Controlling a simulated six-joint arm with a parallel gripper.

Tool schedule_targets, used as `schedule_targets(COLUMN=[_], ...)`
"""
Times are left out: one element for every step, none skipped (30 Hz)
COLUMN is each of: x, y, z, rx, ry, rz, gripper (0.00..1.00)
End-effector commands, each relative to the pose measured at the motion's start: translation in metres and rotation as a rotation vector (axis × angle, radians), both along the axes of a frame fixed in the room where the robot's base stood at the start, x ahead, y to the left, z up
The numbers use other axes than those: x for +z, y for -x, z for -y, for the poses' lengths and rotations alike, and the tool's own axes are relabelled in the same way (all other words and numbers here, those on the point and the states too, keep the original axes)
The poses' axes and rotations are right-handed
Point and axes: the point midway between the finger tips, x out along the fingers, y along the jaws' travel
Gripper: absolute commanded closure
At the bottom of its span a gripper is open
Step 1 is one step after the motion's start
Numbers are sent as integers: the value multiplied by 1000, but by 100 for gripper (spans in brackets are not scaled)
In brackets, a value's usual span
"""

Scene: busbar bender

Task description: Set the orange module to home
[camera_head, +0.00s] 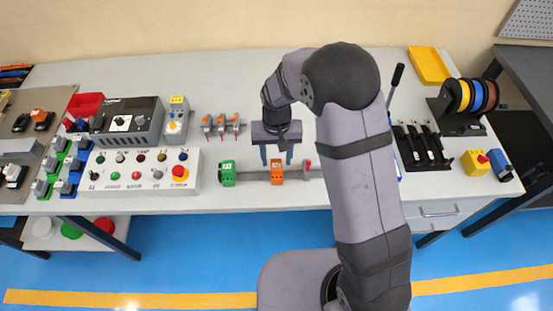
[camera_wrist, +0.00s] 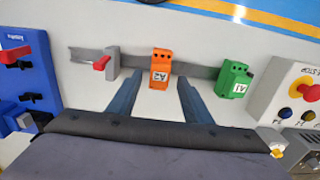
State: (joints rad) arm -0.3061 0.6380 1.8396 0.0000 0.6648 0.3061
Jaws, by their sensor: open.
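The orange module (camera_head: 277,171) sits on a grey metal rail (camera_head: 252,176) on the table, between a green module (camera_head: 228,172) on the left and a red-levered stop (camera_head: 307,168) on the right. In the wrist view the orange module (camera_wrist: 160,69), labelled A2, stands on the rail between the green module (camera_wrist: 233,78), labelled A1, and the red lever (camera_wrist: 102,63). My gripper (camera_head: 277,160) is open and empty, just behind and above the orange module. In the wrist view its two fingers (camera_wrist: 156,90) point towards the orange module, one on each side and short of it.
A control panel (camera_head: 140,190) with several buttons stands left of the rail. Several small red-tipped parts (camera_head: 221,123) stand behind it. On the right are a black rack (camera_head: 422,150), wire spools (camera_head: 467,97) and a yellow tray (camera_head: 428,65). The table's front edge runs close before the rail.

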Motion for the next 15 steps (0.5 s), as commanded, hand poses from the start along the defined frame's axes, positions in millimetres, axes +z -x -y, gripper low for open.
schedule_targets(x=[-5, -8, -11, -14, -16, -19, -20, -21, -23, -24, -24, -25, -25, -25, -25], y=[1, 1, 0, 0, 0, 0, 0, 0, 0, 0, 0, 0, 0, 0, 0], z=[0, 0, 0, 0, 0, 0, 0, 0, 0, 0, 0, 0, 0, 0, 0], rx=[0, 0, 0, 0, 0, 0, 0, 0, 0, 0, 0, 0, 0, 0, 0], ry=[1, 1, 1, 0, 0, 0, 0, 0, 0, 0, 0, 0, 0, 0, 0], rz=[-3, -3, -2, -1, -1, -2, -1, 0, 1, 1, 1, 1, 1, 1, 1], gripper=[55, 55, 55, 55, 55, 55, 55, 55, 55, 55, 55, 55, 55, 55, 55])
